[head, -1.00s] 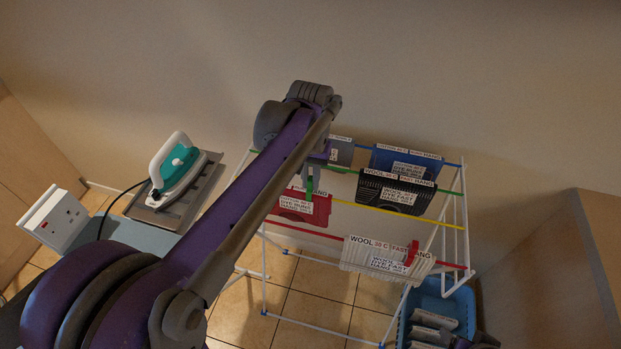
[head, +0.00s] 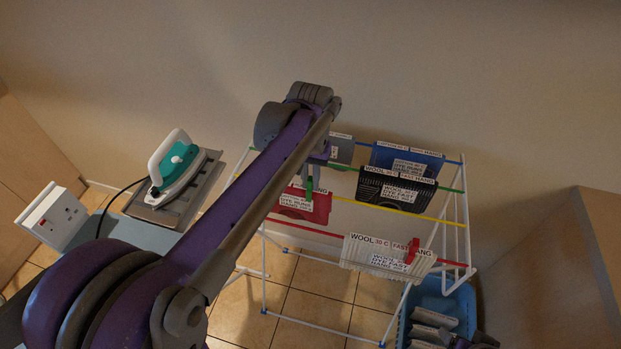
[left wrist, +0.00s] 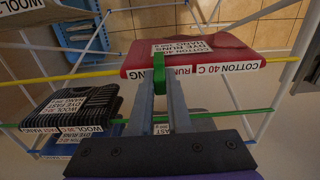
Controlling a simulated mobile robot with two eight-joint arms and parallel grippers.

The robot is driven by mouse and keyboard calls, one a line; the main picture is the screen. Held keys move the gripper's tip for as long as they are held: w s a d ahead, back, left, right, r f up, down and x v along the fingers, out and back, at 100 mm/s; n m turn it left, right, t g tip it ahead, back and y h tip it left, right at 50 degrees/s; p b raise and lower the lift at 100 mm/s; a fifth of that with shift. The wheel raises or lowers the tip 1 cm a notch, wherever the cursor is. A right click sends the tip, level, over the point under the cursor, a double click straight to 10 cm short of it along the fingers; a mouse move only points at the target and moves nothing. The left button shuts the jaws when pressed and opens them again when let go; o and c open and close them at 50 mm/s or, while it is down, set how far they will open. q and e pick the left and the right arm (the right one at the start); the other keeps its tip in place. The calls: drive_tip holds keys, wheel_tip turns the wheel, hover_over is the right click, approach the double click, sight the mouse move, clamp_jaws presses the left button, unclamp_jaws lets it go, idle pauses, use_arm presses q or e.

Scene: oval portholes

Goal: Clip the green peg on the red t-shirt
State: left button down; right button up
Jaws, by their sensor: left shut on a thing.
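The red t-shirt (head: 316,212) hangs folded over the yellow bar of the airer, with white labels on it. It also shows in the left wrist view (left wrist: 215,52). My left gripper (left wrist: 160,90) is shut on the green peg (left wrist: 158,72), which sits in front of the shirt's near edge in that view. In the head view the peg (head: 309,187) hangs below my left wrist at the shirt's upper edge. I cannot tell whether the peg grips the cloth.
A black garment (head: 385,190), a blue garment (head: 400,157) and a white garment with a red peg (head: 360,255) hang on other bars. A blue basket (head: 455,295) stands at lower right. An iron (head: 175,165) rests at left on the board.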

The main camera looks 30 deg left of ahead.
sight(310, 180)
use_arm(q)
drive_tip(key=shift+f, duration=0.1)
drive_tip(key=c, duration=0.8)
unclamp_jaws()
drive_tip(key=shift+r, duration=0.2)
wheel_tip(310, 180, up, 10)
drive_tip(key=shift+r+p, duration=0.25)
drive_tip(key=shift+p, duration=0.15)
drive_tip(key=shift+s, duration=0.1)
